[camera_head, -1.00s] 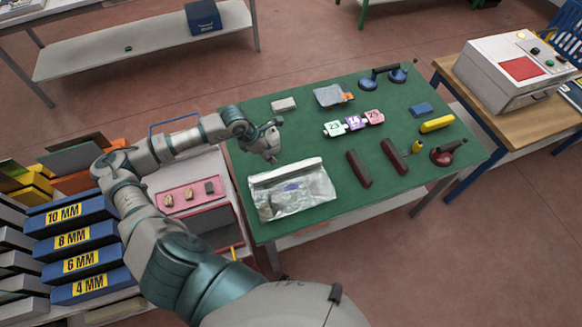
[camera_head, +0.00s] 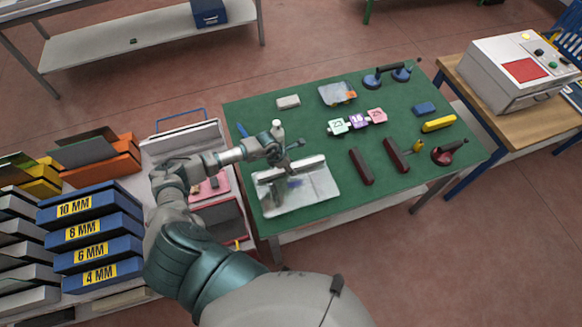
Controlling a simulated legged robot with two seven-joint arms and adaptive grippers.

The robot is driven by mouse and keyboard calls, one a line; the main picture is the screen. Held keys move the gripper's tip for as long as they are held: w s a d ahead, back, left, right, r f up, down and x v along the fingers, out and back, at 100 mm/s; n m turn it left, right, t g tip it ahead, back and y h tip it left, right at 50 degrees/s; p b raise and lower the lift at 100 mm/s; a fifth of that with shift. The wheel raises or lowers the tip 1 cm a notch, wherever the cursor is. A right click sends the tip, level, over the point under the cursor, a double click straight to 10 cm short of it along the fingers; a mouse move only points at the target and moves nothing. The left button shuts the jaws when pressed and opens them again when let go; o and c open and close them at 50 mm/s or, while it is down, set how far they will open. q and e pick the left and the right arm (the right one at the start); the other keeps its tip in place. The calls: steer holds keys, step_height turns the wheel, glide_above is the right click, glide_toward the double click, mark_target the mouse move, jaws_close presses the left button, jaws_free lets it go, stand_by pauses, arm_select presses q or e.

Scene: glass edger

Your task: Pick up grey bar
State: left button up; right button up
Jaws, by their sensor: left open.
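Whether the fingers touch the bar cannot be told. A smaller light grey block (camera_head: 288,102) lies apart at the far left of the table. My right gripper is out of view.
The green table (camera_head: 325,145) also holds numbered tags (camera_head: 357,121), two dark red bars (camera_head: 396,154), a yellow piece (camera_head: 438,123), a red suction tool (camera_head: 448,152) and a blue two-cup lifter (camera_head: 388,78). Blue labelled racks (camera_head: 90,235) stand left; a machine (camera_head: 520,70) stands right.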

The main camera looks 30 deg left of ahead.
arm_select(q)
steer(key=shift+w+a+f, duration=0.1)
steer(key=shift+w+f, duration=0.1)
steer(key=shift+f, duration=0.35)
steer(key=shift+d+r, duration=0.1)
steer(key=shift+d, duration=0.1)
steer(key=shift+c, duration=0.7)
steer(key=shift+d+r, duration=0.1)
steer(key=shift+d, duration=0.3)
jaws_close()
steer(key=shift+a, duration=0.15)
